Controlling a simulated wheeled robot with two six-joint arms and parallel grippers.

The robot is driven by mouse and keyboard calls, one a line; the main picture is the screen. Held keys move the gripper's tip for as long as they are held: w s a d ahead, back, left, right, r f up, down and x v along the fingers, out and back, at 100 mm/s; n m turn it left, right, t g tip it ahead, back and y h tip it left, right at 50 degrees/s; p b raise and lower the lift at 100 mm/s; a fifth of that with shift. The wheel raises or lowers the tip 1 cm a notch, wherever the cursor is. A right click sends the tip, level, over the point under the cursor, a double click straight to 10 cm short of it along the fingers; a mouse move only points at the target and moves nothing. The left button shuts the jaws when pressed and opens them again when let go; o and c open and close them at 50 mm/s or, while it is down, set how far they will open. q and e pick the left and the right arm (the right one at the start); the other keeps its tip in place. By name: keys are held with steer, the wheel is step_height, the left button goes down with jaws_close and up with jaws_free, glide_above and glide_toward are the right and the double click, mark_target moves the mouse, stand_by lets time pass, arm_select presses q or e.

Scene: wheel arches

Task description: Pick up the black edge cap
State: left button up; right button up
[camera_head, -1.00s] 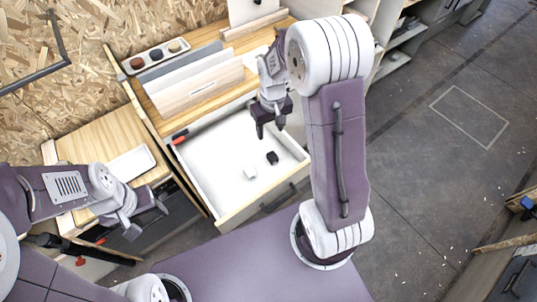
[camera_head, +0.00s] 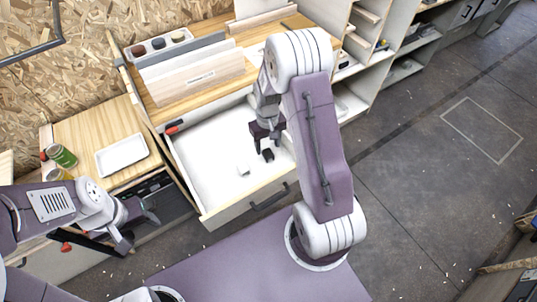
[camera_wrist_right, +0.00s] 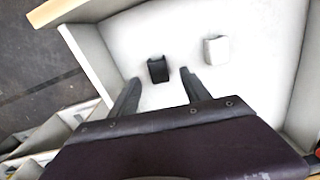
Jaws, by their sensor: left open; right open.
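The black edge cap (camera_head: 268,155) lies on the white floor of the open drawer (camera_head: 205,160). In the right wrist view the black edge cap (camera_wrist_right: 158,69) sits just beyond and between the fingertips. My right gripper (camera_head: 264,147) is over the drawer, open, with its fingers pointing down at the cap; the wrist view shows the right gripper (camera_wrist_right: 158,82) empty. A white cap (camera_head: 243,169) lies in the drawer to the left of the black one; it also shows in the wrist view (camera_wrist_right: 216,50). My left gripper (camera_head: 140,226) is open and empty, left of the drawer.
The drawer's wooden front with a dark handle (camera_head: 268,197) faces my base. A white tray (camera_head: 122,154) and a green can (camera_head: 62,155) stand on the lower left wooden top. Upright boards (camera_head: 195,75) stand on the bench behind the drawer.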

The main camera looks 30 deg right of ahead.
mark_target(268, 153)
step_height(268, 153, down, 5)
steer(key=shift+d+f, duration=0.1)
steer(key=shift+d, duration=0.05)
jaws_close()
step_height(268, 153, up, 10)
steer(key=shift+p, duration=0.35)
